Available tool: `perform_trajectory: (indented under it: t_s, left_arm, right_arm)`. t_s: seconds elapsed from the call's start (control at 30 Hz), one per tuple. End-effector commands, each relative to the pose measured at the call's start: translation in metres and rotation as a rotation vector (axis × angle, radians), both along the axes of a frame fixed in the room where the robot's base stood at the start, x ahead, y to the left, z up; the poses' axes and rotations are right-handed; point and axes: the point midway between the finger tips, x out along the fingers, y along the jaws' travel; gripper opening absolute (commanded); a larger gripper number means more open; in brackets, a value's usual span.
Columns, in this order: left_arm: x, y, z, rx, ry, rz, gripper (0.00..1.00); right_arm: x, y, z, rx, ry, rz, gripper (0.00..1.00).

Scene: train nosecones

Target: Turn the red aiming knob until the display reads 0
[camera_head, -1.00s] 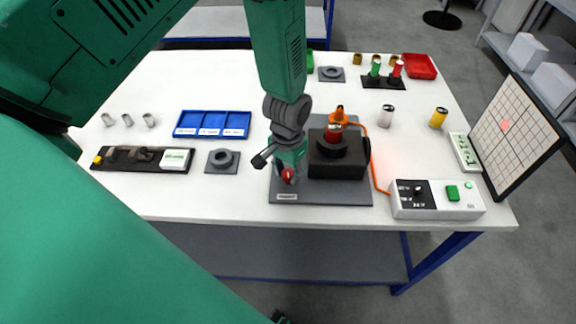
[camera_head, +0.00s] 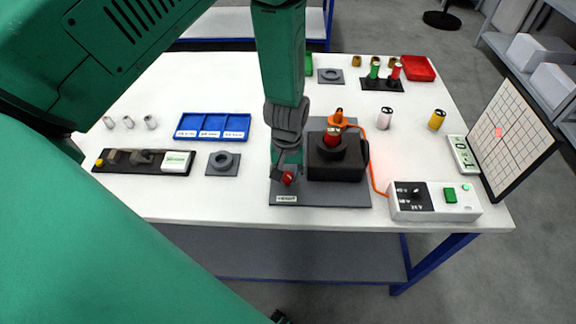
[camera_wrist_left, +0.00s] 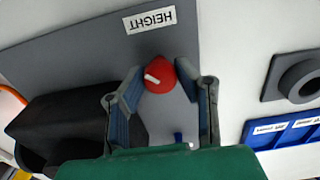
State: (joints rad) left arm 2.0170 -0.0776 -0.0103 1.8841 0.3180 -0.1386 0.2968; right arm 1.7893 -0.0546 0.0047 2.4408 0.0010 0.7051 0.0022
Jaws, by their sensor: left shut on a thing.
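The red aiming knob (camera_head: 288,178) sits at the front left of the dark grey base plate (camera_head: 340,195). In the wrist view the knob (camera_wrist_left: 160,78) has a white pointer mark and lies beside a label reading HEIGHT. My left gripper (camera_head: 287,172) reaches down from above and is shut on the knob; its fingers (camera_wrist_left: 161,88) stand on either side of it in the wrist view. The display (camera_head: 462,155) is a pale box beside the gridded board (camera_head: 515,130); its digits are too small to read surely. A red spot (camera_head: 499,132) shows on the board. My right gripper is out of view.
A black block with a red-topped part (camera_head: 336,160) stands close right of my left gripper. A control box (camera_head: 434,203) with a green button is at the front right. A grey ring holder (camera_head: 222,163) and blue tray (camera_head: 212,126) lie to the left.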

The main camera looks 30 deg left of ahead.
Motion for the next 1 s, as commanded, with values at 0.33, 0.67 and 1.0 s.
perform_trajectory:
  t_s: [0.33,0.67,1.0]
  left_arm:
    - [0.008,0.002,0.004,0.004,-0.021,0.006,0.00]
    - [0.004,0.001,0.002,0.002,-0.011,0.004,0.47]
    - [0.004,0.001,0.031,0.002,-0.011,0.003,0.47]
  right_arm:
    - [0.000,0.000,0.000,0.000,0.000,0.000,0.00]
    - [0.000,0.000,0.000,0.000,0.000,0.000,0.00]
    - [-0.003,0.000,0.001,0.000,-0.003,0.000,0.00]
